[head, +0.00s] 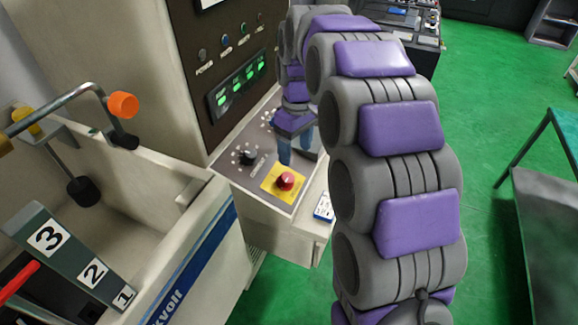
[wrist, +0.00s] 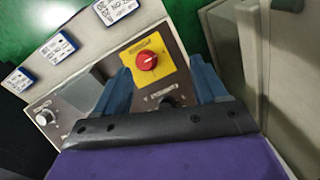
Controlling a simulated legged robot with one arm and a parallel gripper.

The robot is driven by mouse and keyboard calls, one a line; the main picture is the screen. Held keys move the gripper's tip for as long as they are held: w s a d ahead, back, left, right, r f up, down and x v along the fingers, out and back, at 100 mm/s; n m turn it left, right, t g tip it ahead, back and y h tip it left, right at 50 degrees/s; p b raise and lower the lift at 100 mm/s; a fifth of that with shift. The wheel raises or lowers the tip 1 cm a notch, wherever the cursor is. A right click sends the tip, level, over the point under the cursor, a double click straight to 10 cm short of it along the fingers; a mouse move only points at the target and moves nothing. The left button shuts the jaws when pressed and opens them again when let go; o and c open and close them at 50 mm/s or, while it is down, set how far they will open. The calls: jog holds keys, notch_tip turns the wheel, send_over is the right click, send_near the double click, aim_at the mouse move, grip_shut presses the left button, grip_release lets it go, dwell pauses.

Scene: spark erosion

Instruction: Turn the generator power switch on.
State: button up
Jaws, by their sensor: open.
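The generator's sloping control panel (head: 233,168) carries a red button (head: 286,181) on a yellow plate and a black rotary knob (head: 247,157). My gripper (head: 298,150) is over the panel's right part, behind the red button, with blue fingers pointing down. In the wrist view my gripper (wrist: 162,82) is open and empty, its fingers spread either side of the red button (wrist: 147,61). A dark knob (wrist: 167,102) with small lettering sits between the fingers, partly hidden by the gripper body. I cannot tell for certain which control is the power switch, or whether the fingers touch the panel.
An upright panel with green displays (head: 237,86) and a row of small lamps rises behind the controls. A machine tank (head: 190,235) with an orange-knobbed lever (head: 123,105) stands left. Small label plates (wrist: 56,47) line the panel's edge.

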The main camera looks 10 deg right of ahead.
jog(key=n+p, duration=0.1)
jog(key=p, duration=0.1)
send_over(287, 176)
jog(key=shift+n, duration=0.3)
notch_tip(287, 176, down, 17)
jog(key=b, duration=0.2)
jog(key=shift+d+f+b, duration=0.1)
jog(key=shift+f+b, duration=0.05)
jog(key=shift+b, duration=0.15)
jog(key=shift+c, duration=0.3)
jog(key=shift+c, duration=0.9)
jog(key=c, duration=0.8)
